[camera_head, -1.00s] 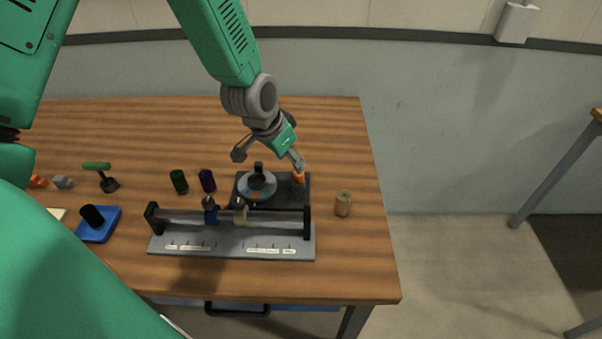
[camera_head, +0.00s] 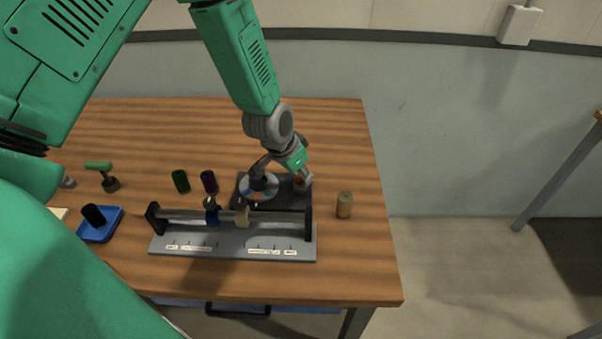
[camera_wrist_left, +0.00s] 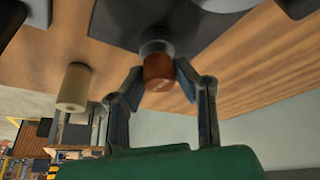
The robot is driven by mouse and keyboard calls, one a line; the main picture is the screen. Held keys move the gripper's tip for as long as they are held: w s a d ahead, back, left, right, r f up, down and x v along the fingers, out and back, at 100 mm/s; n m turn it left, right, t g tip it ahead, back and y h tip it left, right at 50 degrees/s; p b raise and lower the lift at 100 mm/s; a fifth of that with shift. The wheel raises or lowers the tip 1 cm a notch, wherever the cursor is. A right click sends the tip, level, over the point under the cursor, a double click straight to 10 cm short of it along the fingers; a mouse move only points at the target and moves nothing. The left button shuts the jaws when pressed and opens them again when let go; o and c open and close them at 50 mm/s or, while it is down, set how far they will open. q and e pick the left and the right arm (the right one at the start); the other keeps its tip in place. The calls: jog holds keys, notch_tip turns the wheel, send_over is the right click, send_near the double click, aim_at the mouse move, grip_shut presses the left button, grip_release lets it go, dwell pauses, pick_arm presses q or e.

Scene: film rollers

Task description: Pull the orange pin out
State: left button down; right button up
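The orange pin (camera_wrist_left: 158,72) shows in the left wrist view as an orange-brown round end set in a grey collar on a dark plate. In the head view the pin (camera_head: 298,181) is at the right end of the black base (camera_head: 283,201), partly hidden by my gripper. My left gripper (camera_head: 301,180) reaches down over it. In the left wrist view the gripper's two fingers (camera_wrist_left: 159,76) stand on either side of the pin, apart, with what looks like a narrow gap; contact is unclear. My right gripper is out of view.
A disc with a black knob (camera_head: 258,186) sits left of the pin. A rail with two sliders on a grey plate (camera_head: 232,245) stands in front. A tan cylinder (camera_head: 344,205) is to the right. Green and purple cylinders (camera_head: 209,182) stand left.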

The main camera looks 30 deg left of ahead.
pick_arm(q)
jog(key=shift+r+p, duration=0.5)
jog(key=shift+p, duration=0.15)
jog(key=c, duration=1.3)
grip_release()
jog(key=shift+f, duration=0.1)
jog(key=v, duration=1.2)
jog(key=shift+a+f, duration=0.1)
jog(key=shift+a, duration=0.05)
